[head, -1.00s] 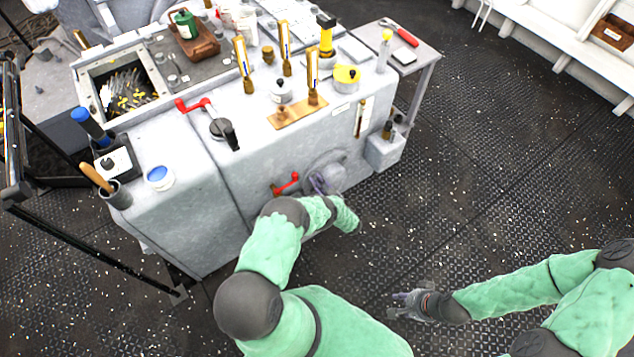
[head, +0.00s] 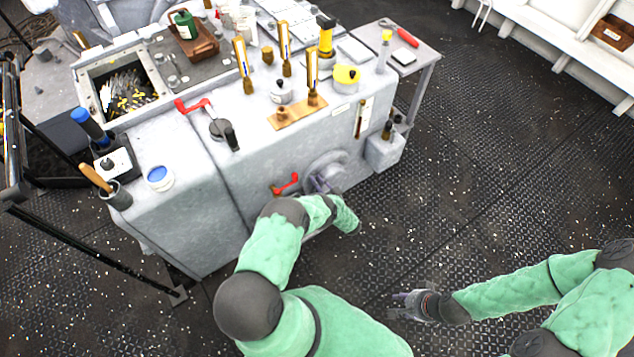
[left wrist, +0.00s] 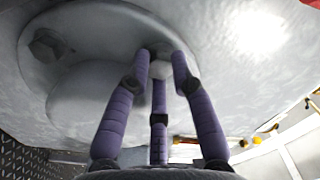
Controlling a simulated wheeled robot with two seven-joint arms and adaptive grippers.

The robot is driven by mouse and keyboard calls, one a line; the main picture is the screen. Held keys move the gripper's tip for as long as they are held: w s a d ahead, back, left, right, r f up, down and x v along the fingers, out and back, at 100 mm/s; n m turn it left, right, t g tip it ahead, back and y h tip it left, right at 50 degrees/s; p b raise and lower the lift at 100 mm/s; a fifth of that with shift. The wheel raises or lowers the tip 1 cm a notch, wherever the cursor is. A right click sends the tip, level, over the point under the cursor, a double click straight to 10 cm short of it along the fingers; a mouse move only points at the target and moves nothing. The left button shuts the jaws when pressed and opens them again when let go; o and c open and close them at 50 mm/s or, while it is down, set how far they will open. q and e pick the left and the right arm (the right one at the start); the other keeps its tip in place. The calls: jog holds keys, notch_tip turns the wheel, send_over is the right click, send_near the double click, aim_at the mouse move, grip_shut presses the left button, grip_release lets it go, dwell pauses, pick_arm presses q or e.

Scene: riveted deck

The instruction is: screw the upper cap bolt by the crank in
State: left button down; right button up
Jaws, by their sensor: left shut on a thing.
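The round grey cap (head: 338,162) is on the machine's side face, just right of the red-handled crank (head: 287,184). My left gripper (head: 321,183) is at the cap. In the left wrist view, its purple fingers (left wrist: 160,68) are closed around a pale bolt head (left wrist: 161,70) near the cap's rim. The bolt is mostly hidden by the fingers, so how deep it sits cannot be told. Another bolt (left wrist: 48,46) sits on the cap's flange, apart from the fingers. My right gripper (head: 403,304) is empty above the deck, with its fingers apart.
The machine top (head: 190,150) holds another red-handled crank (head: 192,106), several brass-coloured upright gauges, a yellow-topped pot (head: 346,77) and a blue-lidded tin (head: 159,178). A small side table (head: 425,57) stands at the back right. The deck on the right is clear.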

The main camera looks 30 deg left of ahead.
pick_arm(q)
jog(key=shift+s+f+m, duration=0.3)
jog(key=shift+m, duration=0.3)
jog(key=shift+s, duration=0.1)
jog(key=c, duration=1.1)
grip_release()
jog(key=shift+o, duration=0.2)
jog(key=shift+r, duration=0.1)
jog(key=shift+w+r, duration=0.1)
jog(key=shift+w, duration=0.1)
jog(key=shift+w, duration=0.1)
